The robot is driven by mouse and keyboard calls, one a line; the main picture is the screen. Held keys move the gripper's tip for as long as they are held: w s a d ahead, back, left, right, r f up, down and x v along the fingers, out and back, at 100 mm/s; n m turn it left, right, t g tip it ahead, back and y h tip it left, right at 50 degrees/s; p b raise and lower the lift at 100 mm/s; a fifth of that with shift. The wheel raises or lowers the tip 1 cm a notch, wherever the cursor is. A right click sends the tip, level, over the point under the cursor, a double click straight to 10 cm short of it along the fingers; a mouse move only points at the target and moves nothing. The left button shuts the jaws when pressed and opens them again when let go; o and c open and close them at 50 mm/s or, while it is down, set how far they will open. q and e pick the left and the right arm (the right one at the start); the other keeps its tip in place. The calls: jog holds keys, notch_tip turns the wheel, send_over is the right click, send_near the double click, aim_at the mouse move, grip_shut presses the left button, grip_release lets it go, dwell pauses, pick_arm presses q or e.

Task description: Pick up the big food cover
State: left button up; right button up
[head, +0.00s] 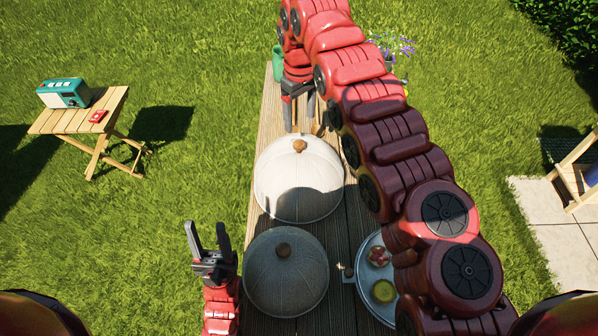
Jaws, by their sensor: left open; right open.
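Two round food covers with wooden knobs stand on the wooden table (337,258). The farther, pale food cover (275,185) looks the bigger one; its knob (300,145) is on top. The nearer, grey food cover (285,285) looks a little smaller. My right gripper (299,122) is open and points down from above, beside the big cover's knob on its far side; I cannot tell whether it touches. My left gripper (207,232) is open and empty, pointing up at the table's left side, left of the grey cover.
A tray (362,300) with small food items lies right of the grey cover, partly hidden by my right arm. A green can (277,63) and purple flowers (392,46) are at the far end. A side table (75,121) with a radio (65,93) stands left on the grass.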

aim_at(299, 143)
notch_tip(299, 143, down, 3)
jog(key=shift+s+r+p, duration=0.1)
jog(key=shift+s+p, duration=0.05)
jog(key=shift+p, duration=0.35)
jog(key=f+p, duration=0.1)
jog(key=f, duration=0.1)
jog(key=f+p, duration=0.2)
jog(key=f, duration=0.1)
jog(key=shift+w+a, duration=0.15)
jog(key=shift+w, duration=0.05)
jog(key=shift+f, duration=0.3)
grip_shut()
dwell(0.5)
